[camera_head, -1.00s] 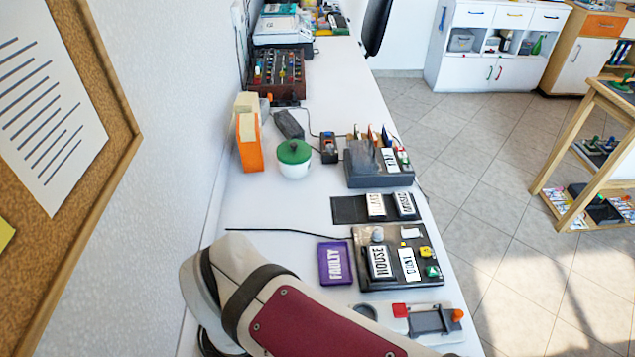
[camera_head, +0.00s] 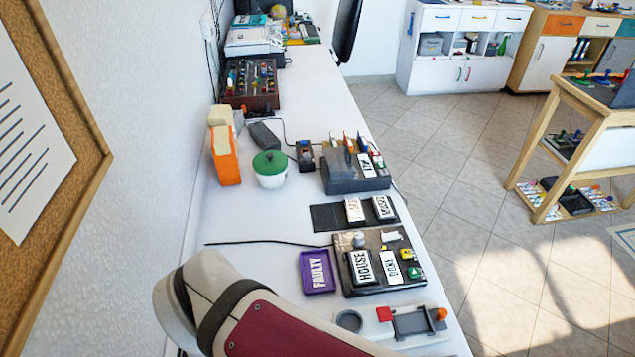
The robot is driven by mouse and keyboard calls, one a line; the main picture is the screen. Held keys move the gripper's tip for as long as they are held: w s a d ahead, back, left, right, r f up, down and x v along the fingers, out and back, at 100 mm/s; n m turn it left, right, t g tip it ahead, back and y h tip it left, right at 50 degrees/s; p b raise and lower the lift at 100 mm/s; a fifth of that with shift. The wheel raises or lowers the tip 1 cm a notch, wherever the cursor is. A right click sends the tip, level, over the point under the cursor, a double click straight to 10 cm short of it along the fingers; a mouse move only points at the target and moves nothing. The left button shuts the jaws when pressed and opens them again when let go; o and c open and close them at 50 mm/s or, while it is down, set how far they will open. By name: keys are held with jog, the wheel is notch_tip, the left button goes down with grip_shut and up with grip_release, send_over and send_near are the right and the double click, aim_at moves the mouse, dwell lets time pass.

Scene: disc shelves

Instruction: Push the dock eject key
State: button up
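A dark dock (camera_head: 352,287) lies near the front of the white bench. It holds a white plate reading HOUSE (camera_head: 362,267) and a second lettered plate (camera_head: 391,268). A green key (camera_head: 415,273) with a pale mark is at its right front corner, and a yellow piece (camera_head: 407,254) sits just behind it. A grey knob (camera_head: 358,240) is at its back left. The key's mark is too small to read surely as eject. My arm crosses the lower left foreground. My gripper is out of view.
A purple FAULTY tray (camera_head: 317,272) lies left of the dock. A pale unit (camera_head: 349,321) with a red block (camera_head: 384,314) and orange knob is in front. A dark mat (camera_head: 326,218) with two plates, a green-lidded pot (camera_head: 270,170) and another grey device (camera_head: 355,178) are behind.

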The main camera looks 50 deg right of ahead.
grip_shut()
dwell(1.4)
